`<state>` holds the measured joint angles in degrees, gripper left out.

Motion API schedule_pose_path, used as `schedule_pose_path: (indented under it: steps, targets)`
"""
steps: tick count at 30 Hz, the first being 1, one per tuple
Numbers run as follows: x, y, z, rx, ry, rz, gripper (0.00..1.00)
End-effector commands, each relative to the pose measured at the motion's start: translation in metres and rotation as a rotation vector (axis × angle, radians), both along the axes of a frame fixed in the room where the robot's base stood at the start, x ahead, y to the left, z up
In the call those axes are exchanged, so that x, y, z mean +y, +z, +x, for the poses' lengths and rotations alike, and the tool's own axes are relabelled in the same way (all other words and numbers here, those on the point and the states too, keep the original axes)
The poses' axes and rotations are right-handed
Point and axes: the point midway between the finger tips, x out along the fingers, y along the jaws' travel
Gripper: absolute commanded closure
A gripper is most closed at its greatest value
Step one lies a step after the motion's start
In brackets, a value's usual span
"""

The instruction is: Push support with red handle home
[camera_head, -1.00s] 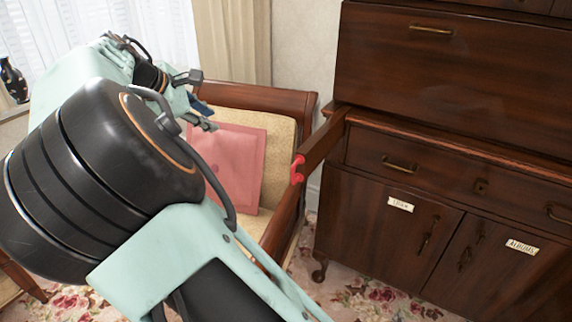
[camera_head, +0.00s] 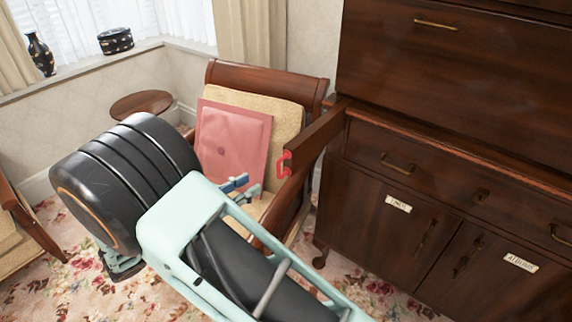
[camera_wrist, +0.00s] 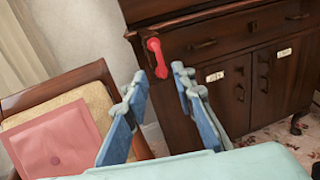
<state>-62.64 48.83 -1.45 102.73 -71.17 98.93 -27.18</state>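The support (camera_head: 318,137) is a dark wooden bar sticking out of the left front of the bureau (camera_head: 440,135). Its red handle (camera_head: 284,163) is on its outer end, which stands out in front of the bureau. In the wrist view the red handle (camera_wrist: 157,58) shows ahead of my gripper (camera_wrist: 160,80), between the two blue fingers. The fingers are spread apart with nothing between them. In the head view my gripper (camera_head: 240,187) is left of and a little below the red handle, apart from it and in front of the chair.
A wooden armchair (camera_head: 283,88) with a pink cushion (camera_head: 230,145) stands close behind my gripper and beside the support. Labelled doors (camera_head: 375,220) lie below the bureau's drawer. A small round table (camera_head: 142,104) stands by the window. Flowered carpet is free at the lower left.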

Motion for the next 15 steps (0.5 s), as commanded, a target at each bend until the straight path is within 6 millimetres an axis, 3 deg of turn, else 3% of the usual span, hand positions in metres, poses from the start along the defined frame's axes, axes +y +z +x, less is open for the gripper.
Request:
schedule_pose_path:
  steps: [15]
  targets:
    - [-0.067, 0.000, 0.057, 0.001, -0.005, 0.001, 0.76]
